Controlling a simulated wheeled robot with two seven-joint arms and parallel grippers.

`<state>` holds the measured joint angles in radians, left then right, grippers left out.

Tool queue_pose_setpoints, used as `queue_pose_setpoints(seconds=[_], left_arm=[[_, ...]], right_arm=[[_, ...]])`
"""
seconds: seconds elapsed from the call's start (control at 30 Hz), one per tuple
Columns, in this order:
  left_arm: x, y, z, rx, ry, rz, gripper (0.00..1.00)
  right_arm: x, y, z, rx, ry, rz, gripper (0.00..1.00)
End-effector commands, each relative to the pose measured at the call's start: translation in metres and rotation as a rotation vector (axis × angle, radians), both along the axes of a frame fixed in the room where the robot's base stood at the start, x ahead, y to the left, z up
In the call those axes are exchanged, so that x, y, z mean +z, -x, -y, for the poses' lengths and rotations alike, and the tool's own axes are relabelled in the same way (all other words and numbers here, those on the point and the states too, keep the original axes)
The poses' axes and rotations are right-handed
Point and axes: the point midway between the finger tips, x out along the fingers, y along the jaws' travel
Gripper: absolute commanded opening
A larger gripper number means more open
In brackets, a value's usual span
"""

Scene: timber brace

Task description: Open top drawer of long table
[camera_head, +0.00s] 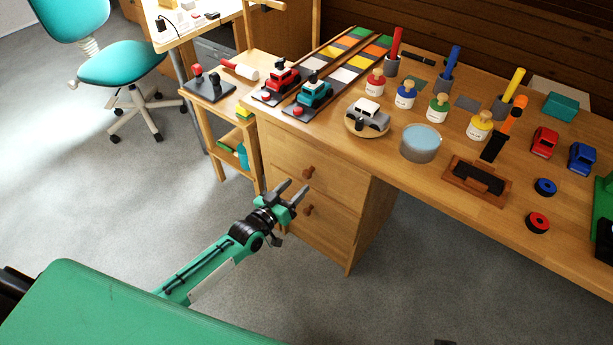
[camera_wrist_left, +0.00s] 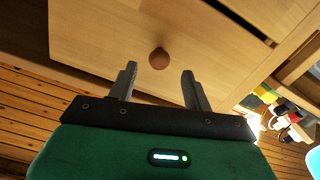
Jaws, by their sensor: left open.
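The long table (camera_head: 350,128) is wooden and has a two-drawer cabinet under its left end. The top drawer (camera_head: 276,151) looks shut and has a round brown knob (camera_head: 308,172). The lower drawer (camera_head: 330,222) also looks shut and has its own knob (camera_head: 308,209). My left gripper (camera_head: 297,187) is open and empty in front of the drawer fronts, near both knobs. In the left wrist view a round knob (camera_wrist_left: 158,58) on a drawer front (camera_wrist_left: 100,30) appears between the spread fingers, not gripped. I cannot tell which drawer that is. My right gripper is not in view.
A small wooden shelf (camera_head: 211,131) stands left of the cabinet, with a teal office chair (camera_head: 124,62) beyond it. The tabletop holds toy cars, paint bottles and a round tin (camera_head: 420,143). The grey floor (camera_head: 300,295) before the cabinet is clear.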

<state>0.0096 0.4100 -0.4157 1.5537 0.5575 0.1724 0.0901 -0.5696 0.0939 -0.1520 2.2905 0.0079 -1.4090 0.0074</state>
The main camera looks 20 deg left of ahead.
Motion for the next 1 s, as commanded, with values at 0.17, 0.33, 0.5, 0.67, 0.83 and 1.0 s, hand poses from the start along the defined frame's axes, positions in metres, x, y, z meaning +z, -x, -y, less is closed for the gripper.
queue_pose_setpoints(seconds=[0.17, 0.33, 0.5, 0.67, 0.83, 1.0], left_arm=[[0.0, -0.03, 0.011, -0.001, -0.001, 0.001, 0.5], [-0.001, -0.049, 0.018, 0.0, 0.001, -0.001, 0.5], [-0.001, -0.059, 0.022, 0.0, 0.001, -0.001, 0.5], [0.0, -0.06, 0.022, 0.0, 0.0, -0.001, 0.5], [0.0, -0.06, 0.022, 0.0, 0.0, -0.001, 0.48], [0.0, -0.06, 0.022, 0.0, 0.0, -0.001, 0.15]], right_arm=[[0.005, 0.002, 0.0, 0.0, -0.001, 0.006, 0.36], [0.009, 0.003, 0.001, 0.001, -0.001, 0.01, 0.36], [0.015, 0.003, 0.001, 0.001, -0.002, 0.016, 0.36], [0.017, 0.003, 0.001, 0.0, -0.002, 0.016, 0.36], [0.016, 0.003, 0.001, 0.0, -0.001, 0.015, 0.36], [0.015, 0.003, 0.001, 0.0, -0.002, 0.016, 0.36]])
